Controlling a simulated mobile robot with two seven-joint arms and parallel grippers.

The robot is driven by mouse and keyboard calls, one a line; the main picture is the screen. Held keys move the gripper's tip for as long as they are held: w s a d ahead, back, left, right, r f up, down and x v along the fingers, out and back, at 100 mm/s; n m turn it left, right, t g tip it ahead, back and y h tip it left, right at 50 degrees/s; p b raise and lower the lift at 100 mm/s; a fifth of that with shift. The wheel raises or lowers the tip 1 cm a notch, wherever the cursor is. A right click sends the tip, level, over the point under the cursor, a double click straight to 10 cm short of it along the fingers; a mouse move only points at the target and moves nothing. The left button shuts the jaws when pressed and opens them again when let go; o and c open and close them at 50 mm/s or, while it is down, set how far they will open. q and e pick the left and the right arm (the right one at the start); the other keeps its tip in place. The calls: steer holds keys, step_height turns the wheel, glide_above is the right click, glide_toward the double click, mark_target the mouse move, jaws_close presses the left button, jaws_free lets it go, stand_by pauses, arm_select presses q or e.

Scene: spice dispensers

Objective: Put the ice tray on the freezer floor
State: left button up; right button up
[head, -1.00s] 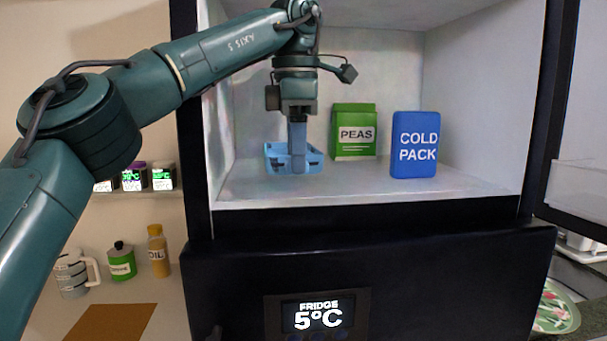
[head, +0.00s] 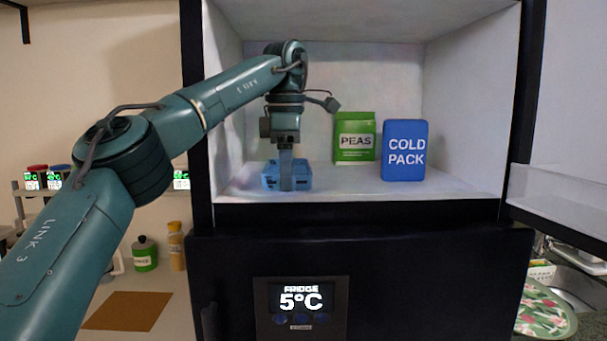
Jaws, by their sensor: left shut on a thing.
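The blue ice tray (head: 270,178) is inside the open freezer compartment, at its left side. It is at the white freezer floor (head: 400,190); I cannot tell whether its underside touches the floor. My left gripper (head: 286,178) points straight down and is shut on the tray, with its fingers in front of part of it. My right gripper is not in view.
A green PEAS box (head: 354,140) stands right of the tray, and a blue COLD PACK (head: 405,152) stands further right. The freezer's dark side walls frame the opening. The open door (head: 560,200) is at the right. Floor right of the cold pack is clear.

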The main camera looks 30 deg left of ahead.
arm_select(q)
steer(key=shift+f, duration=0.15)
steer(key=o, duration=1.5)
steer(key=shift+a, duration=0.1)
